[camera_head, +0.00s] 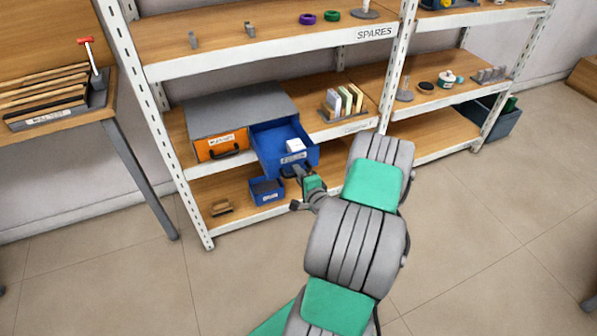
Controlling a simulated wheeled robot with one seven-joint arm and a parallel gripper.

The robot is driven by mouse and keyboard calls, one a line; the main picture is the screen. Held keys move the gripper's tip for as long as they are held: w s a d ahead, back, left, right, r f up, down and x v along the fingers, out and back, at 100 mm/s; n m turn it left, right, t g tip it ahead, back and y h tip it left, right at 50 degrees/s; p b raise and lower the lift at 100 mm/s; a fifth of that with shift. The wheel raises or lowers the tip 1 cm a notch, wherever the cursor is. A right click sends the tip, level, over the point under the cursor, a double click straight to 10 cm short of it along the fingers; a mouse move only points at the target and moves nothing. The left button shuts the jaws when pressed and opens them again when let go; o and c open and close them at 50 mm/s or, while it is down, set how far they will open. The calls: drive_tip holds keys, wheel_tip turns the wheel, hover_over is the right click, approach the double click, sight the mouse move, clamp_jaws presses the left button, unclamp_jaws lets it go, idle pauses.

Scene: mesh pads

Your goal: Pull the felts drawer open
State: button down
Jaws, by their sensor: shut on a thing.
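A grey cabinet (235,105) on the middle shelf holds an orange drawer (222,146) on the left and a blue drawer (271,156) on the right. The blue drawer stands out from the cabinet, with a white block (294,146) inside. The orange drawer is shut, with a dark handle. Both front labels are too small to read, so I cannot tell which drawer is named felts. My gripper (293,173) is at the lower front of the blue drawer and is shut on its handle, which is mostly hidden.
A small blue bin (266,191) and a brown object (221,208) sit on the shelf below, close to my gripper. Upright files (343,101) stand right of the drawer. A white shelf post (172,148) is at left. The floor in front is clear.

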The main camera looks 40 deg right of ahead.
drive_tip(key=shift+s+d, duration=0.1)
drive_tip(key=shift+d, duration=0.05)
drive_tip(key=c, duration=1.7)
unclamp_jaws()
drive_tip(key=v, duration=0.7)
drive_tip(key=shift+s+a+p, duration=0.25)
drive_tip(key=shift+s+p, duration=0.05)
drive_tip(key=shift+r, duration=0.15)
